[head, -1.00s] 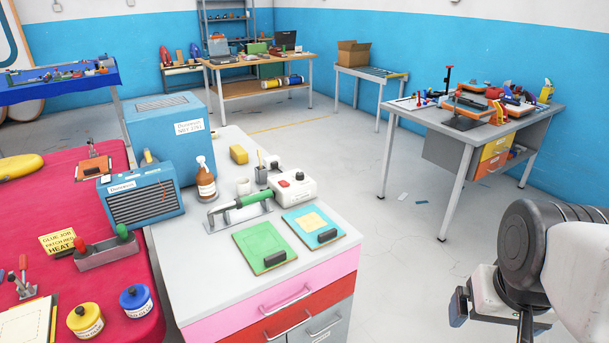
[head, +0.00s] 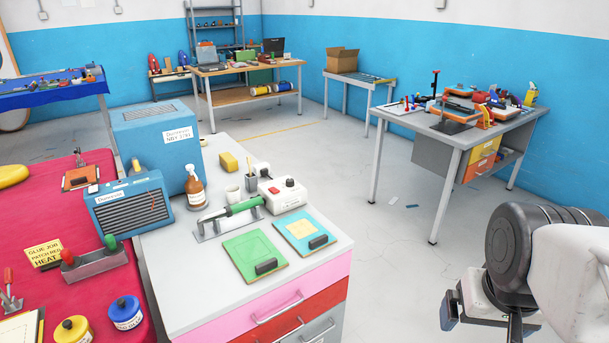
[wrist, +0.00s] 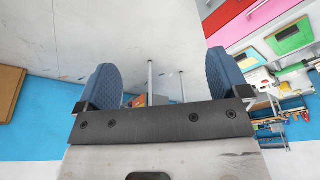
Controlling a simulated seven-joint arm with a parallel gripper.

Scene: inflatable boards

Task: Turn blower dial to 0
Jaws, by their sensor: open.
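A white control box (head: 284,196) with a red switch (head: 274,190) and a small round dial (head: 290,183) sits on the grey workbench top. Its markings are too small to read. Beside it, a green-handled tool (head: 243,207) rests on a metal plate. My gripper (head: 448,310) is at the lower right of the head view, over the floor and well apart from the bench. In the wrist view my gripper (wrist: 163,88) shows two blue-padded fingers spread wide with nothing between them.
Open floor (head: 390,260) lies to the right.

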